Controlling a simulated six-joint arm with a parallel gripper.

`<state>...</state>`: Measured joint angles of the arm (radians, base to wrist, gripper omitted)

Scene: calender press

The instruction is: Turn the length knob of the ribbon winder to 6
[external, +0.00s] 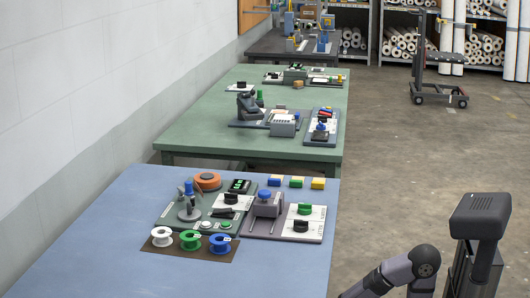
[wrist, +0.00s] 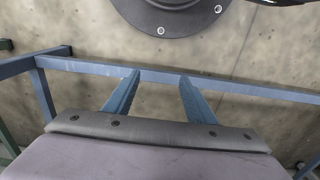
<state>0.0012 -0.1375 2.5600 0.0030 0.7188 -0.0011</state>
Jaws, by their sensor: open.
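The knob's scale and setting are too small to read. My gripper (wrist: 158,84) shows in the wrist view with its two blue fingers apart and nothing between them. It points at the floor and a table frame, away from the winder. The external view shows my arm at the lower right, but I cannot make out the gripper there.
A second unit with a grey press (external: 265,204), a green knob (external: 305,208) and a black knob (external: 300,226) stands right of the winder. White, green and blue spools (external: 190,240) lie in front on a brown mat. Coloured blocks (external: 297,182) sit behind. The table's front is clear.

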